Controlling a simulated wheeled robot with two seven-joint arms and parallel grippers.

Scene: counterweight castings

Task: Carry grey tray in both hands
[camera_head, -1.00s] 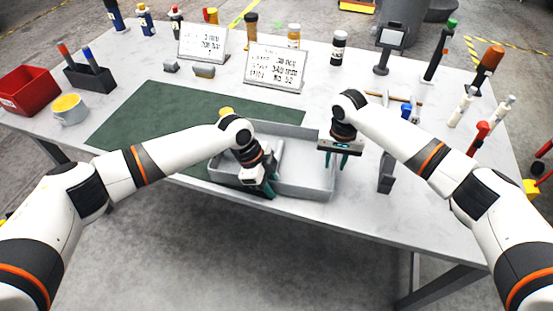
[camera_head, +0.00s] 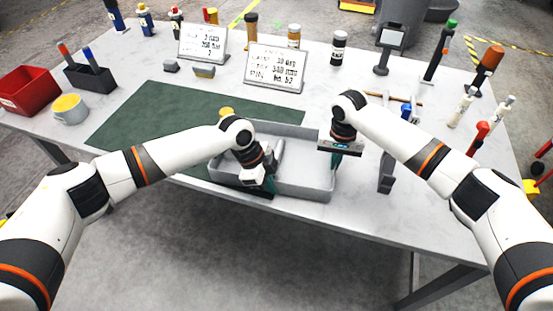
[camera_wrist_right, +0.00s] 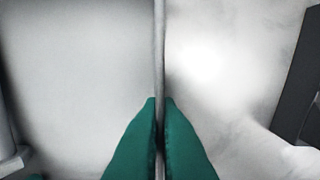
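The grey tray (camera_head: 305,181) sits at the table's front edge, partly over the green mat. My left gripper (camera_head: 262,187) is at the tray's left front part, pointing down; its fingertips are largely hidden in the head view, so I cannot tell whether it holds the wall. My right gripper (camera_head: 338,160) is at the tray's right wall. In the right wrist view its teal fingers (camera_wrist_right: 160,125) are closed on both sides of the tray's thin wall (camera_wrist_right: 159,50). A grey cylindrical piece (camera_head: 277,157) lies inside the tray beside my left gripper.
A green mat (camera_head: 150,118) lies left of the tray. A dark grey part (camera_head: 386,172) stands close to the tray's right. Two white sign cards (camera_head: 275,68), bottles and small castings are further back.

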